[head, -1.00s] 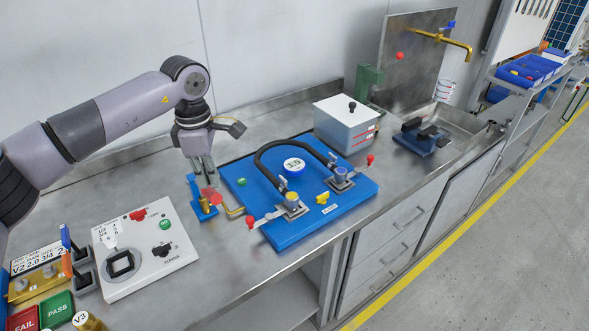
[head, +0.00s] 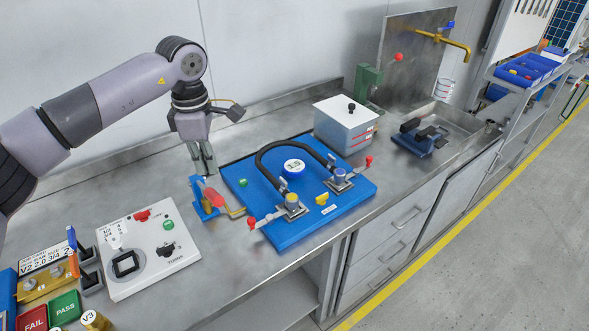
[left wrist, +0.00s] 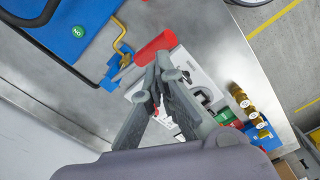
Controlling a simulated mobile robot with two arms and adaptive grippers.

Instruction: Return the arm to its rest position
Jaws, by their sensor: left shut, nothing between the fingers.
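My left gripper (head: 205,166) hangs fingers down over the steel bench, shut and empty. It is behind and above a blue stand (head: 203,199) with a red-handled part (head: 214,198), near the left edge of the blue pump board. In the left wrist view, the closed fingers (left wrist: 158,88) overlap the red handle (left wrist: 156,47) and part of the white tester. I cannot tell the height gap exactly, but the head view shows the fingers apart from the red handle. My right gripper is not in view.
The blue board (head: 330,208) carries a black hose and two valves. A white tester (head: 148,247) stands front left, with the red FAIL and green PASS blocks (head: 65,306) beside it. A grey lidded box (head: 345,126) and a sink stand further right. The bench behind the tester is clear.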

